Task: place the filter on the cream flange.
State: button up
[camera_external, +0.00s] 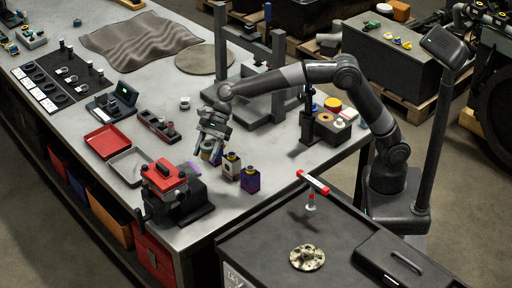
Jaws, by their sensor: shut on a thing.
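My gripper (211,143) points down over the workbench, its fingers around the upper part of a small blue and tan can-like thing (212,156). This looks like the filter, but the fingers hide much of it. I cannot tell whether its base touches the bench. At the bench's right end, a dark block carries a yellow disc (332,103), a tan ring (323,117) and a pale cream round part (349,114). The pale part looks like the cream flange. My gripper is well to the left of it.
A red vise (165,178) is at the front left. A grey press frame (277,90) and a black upright stand (308,118) rise between my gripper and the discs. The bench middle is fairly clear.

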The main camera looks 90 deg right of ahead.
jog(key=s+a+r+n+g+y, duration=0.1)
jog(key=s+a+n+g, duration=0.15)
jog(key=s+a, duration=0.4)
jog(key=s+a+r+n+g, duration=0.2)
jog(key=s+a+n, duration=0.1)
jog(key=s+a, duration=0.4)
jog(key=n+g+h, duration=0.2)
jog(key=n+g, duration=0.3)
jog(key=n, duration=0.2)
send_over(310, 251)
jog(key=f, duration=0.4)
jog(key=shift+w+d+f, duration=0.1)
jog(key=shift+d+f, duration=0.1)
jog(key=shift+d, duration=0.1)
jog(key=shift+a+f, duration=0.25)
jog(key=shift+f, duration=1.9)
jog(key=o, duration=1)
jog(key=shift+f, duration=0.15)
jog(key=shift+o, duration=0.2)
